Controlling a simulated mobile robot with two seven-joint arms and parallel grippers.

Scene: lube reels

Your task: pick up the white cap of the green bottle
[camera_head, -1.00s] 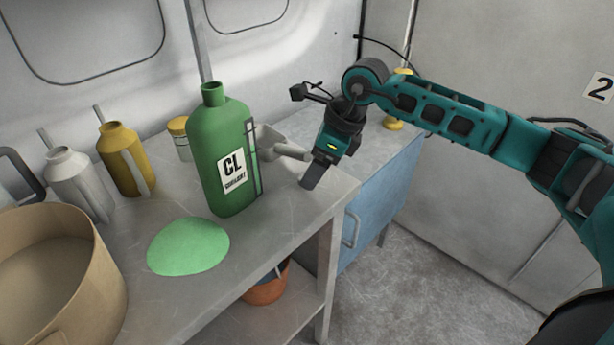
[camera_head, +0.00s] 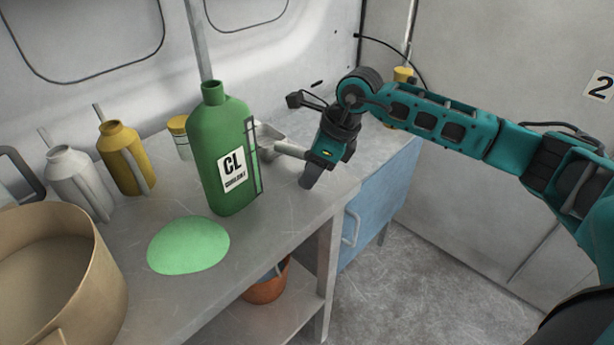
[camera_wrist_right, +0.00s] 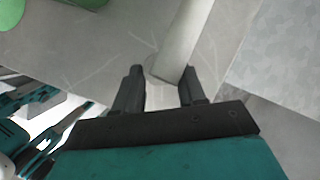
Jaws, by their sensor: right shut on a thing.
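The green bottle (camera_head: 219,155) stands upright on the grey bench, with a label reading CL. Its neck (camera_head: 212,88) is open at the top. I cannot make out a white cap in either view. My right gripper (camera_head: 307,182) is low over the bench, to the right of the bottle. In the right wrist view its fingers (camera_wrist_right: 163,84) are either side of the end of a pale handle (camera_wrist_right: 187,35), apparently the scoop's. The scoop (camera_head: 268,134) lies behind the bottle, its handle reaching to my gripper. My left gripper is not in view.
A green puddle (camera_head: 188,246) lies in front of the bottle. A yellow can (camera_head: 122,155), a grey can (camera_head: 75,182), a yellow-lidded jar (camera_head: 180,138) and a large tan pot (camera_head: 104,285) stand on the left. A blue cabinet (camera_head: 375,195) is at the right.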

